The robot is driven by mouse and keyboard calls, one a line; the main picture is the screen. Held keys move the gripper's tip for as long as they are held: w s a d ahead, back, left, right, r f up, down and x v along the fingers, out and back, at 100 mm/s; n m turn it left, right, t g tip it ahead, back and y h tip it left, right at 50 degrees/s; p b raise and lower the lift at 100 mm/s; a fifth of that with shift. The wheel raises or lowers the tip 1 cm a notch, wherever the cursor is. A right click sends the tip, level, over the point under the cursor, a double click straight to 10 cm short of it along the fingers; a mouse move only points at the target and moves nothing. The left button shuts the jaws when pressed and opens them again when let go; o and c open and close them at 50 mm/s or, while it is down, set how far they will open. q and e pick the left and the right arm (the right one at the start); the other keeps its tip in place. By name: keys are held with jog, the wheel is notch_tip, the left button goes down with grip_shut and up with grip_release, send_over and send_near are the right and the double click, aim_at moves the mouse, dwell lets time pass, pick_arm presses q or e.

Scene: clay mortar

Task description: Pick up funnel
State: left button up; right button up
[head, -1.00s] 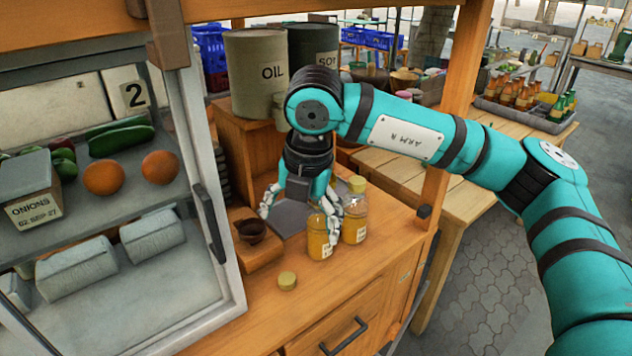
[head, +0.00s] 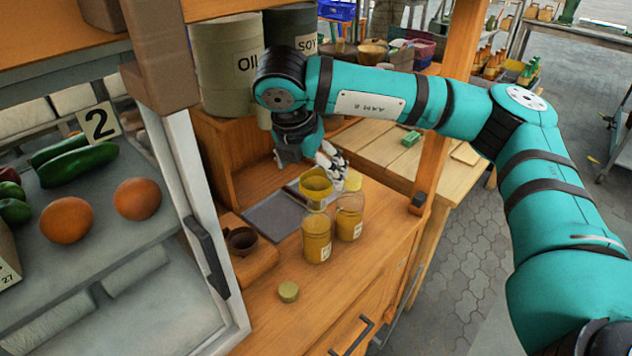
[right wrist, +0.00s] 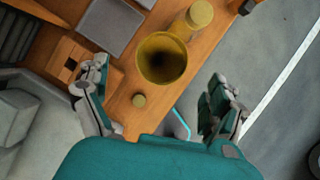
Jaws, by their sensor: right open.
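The yellow funnel (head: 316,190) sits upright on the mouth of an uncapped glass jar (head: 317,240) holding yellow contents. In the right wrist view, the funnel (right wrist: 162,50) shows its wide round mouth and dark inside, hiding most of the jar below. My right gripper (head: 312,165) is open and empty, above and behind the funnel in the head view. In the right wrist view, its fingers (right wrist: 157,88) are spread wide, with the funnel ahead between them and apart from both. My left gripper is not in view.
A second, capped jar (head: 350,215) stands close to the right. A loose yellow lid (head: 289,291) lies in front. The glass case's door frame (head: 190,200) stands farther left. OIL drum (head: 225,75) is behind.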

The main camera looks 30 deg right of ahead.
aim_at(315, 183)
jog(key=shift+w+d+f, duration=0.1)
jog(key=shift+w+f, duration=0.1)
jog(key=shift+f, duration=0.2)
jog(key=shift+w+f, duration=0.1)
jog(key=shift+f, duration=0.1)
jog(key=x, duration=0.1)
jog(key=p+x, duration=0.1)
jog(key=x, duration=0.1)
jog(key=p+x, duration=0.1)
jog(key=shift+s+d+f, duration=0.15)
jog(key=shift+s+f, duration=0.1)
jog(key=shift+s, duration=0.05)
jog(key=shift+w+d+f, duration=0.1)
jog(key=shift+f, duration=0.15)
jog(key=shift+c, duration=0.4)
jog(key=c, duration=0.5)
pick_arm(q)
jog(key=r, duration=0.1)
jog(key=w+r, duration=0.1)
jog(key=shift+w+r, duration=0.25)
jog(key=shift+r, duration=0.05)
pick_arm(e)
jog(key=c, duration=0.5)
